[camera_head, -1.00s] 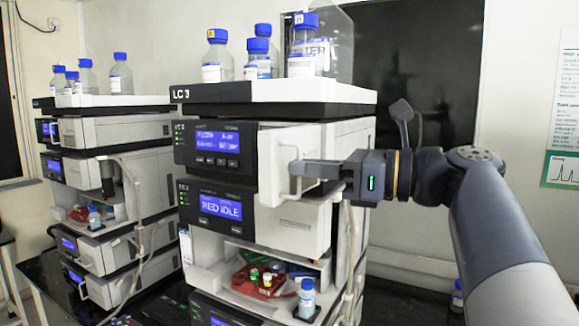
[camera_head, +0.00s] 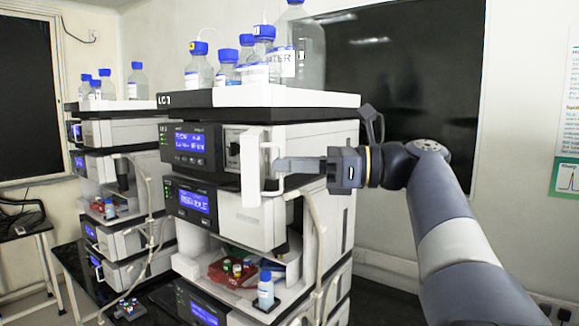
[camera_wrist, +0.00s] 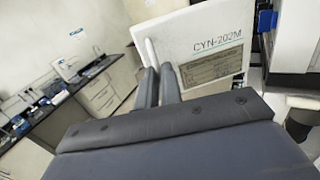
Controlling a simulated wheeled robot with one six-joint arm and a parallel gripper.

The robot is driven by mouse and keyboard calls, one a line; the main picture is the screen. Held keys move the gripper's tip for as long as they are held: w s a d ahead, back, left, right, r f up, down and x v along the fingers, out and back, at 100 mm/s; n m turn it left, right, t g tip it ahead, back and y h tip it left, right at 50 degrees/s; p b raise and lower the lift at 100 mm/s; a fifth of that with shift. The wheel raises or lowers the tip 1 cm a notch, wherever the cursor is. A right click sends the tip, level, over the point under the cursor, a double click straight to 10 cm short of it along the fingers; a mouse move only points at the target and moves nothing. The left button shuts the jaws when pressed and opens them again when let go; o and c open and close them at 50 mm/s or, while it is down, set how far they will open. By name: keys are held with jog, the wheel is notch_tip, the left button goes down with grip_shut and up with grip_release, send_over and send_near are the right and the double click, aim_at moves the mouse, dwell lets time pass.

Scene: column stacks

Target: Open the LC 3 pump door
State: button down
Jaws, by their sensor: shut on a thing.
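The LC 3 pump door (camera_head: 250,168) is a white panel with a white bar handle (camera_head: 266,152) on the upper module of the near stack. It stands swung out from the pump front, and part of the dark pump interior (camera_head: 232,146) shows beside it. My gripper (camera_head: 282,166) reaches in from the right and is shut on the handle. In the wrist view the fingers (camera_wrist: 158,70) close on the handle bar (camera_wrist: 151,52), beside the door's printed panel (camera_wrist: 205,28). The fingers hide part of the bar.
Blue-capped bottles (camera_head: 198,68) stand on the tray (camera_head: 285,97) atop the near stack. Below are a red vial rack (camera_head: 222,272) and a small bottle (camera_head: 265,290). A second stack (camera_head: 118,135) stands left. A lab bench (camera_wrist: 95,85) shows in the wrist view.

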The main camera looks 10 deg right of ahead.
jog(key=shift+w+d+r, duration=0.25)
jog(key=shift+d, duration=0.1)
jog(key=c, duration=1.6)
grip_release()
jog(key=shift+w+f, duration=0.3)
jog(key=shift+w, duration=0.2)
jog(key=b+v, duration=0.1)
jog(key=v, duration=0.9)
jog(key=shift+s+d, duration=0.2)
jog(key=shift+d, duration=0.1)
jog(key=shift+a, duration=0.1)
